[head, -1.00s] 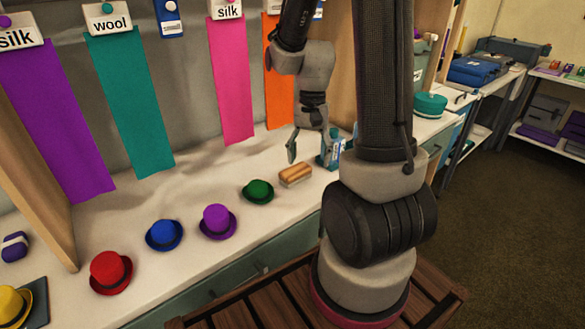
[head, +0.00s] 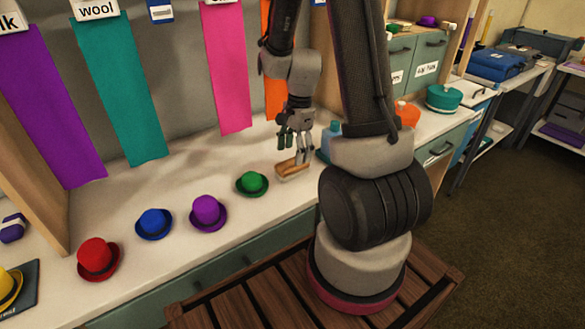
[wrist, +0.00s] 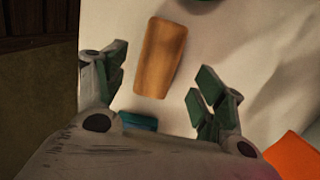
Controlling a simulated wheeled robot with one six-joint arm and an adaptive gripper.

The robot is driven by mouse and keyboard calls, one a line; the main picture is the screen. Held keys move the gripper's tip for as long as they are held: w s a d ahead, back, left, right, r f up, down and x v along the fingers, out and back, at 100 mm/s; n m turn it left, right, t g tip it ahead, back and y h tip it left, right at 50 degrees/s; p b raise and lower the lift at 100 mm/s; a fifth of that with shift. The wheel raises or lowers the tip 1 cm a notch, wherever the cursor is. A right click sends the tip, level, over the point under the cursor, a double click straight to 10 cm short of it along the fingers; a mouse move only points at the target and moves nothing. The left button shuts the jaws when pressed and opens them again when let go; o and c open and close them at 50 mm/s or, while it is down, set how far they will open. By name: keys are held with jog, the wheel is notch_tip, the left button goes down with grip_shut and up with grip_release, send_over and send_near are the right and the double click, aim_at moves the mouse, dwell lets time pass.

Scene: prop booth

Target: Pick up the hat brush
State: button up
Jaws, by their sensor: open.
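The hat brush, a small block with a tan-brown back (head: 292,167), lies on the white counter to the right of the green hat. In the wrist view the brush (wrist: 160,57) shows its brown back, lying ahead of and between the open fingers. My gripper (head: 296,153) is open and just above the brush in the head view, its fingers partly covering it. In the wrist view the two green-tipped fingers (wrist: 158,92) are spread wide on either side, with nothing held between them.
A green hat (head: 252,183), a purple hat (head: 208,213), a blue hat (head: 154,223) and a red hat (head: 98,258) stand in a row to the left. A blue bottle-like item (head: 328,142) stands close to the right of the brush. Coloured cloth strips hang behind.

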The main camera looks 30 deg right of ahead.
aim_at(293, 162)
jog(key=f, duration=0.4)
jog(key=shift+s+a+f, duration=0.15)
jog(key=shift+a+f, duration=0.05)
jog(key=shift+a, duration=0.1)
jog(key=c, duration=1.2)
jog(key=shift+c, duration=0.2)
notch_tip(293, 162, up, 10)
jog(key=shift+r, duration=0.1)
jog(key=o, duration=0.3)
jog(key=shift+c, duration=0.3)
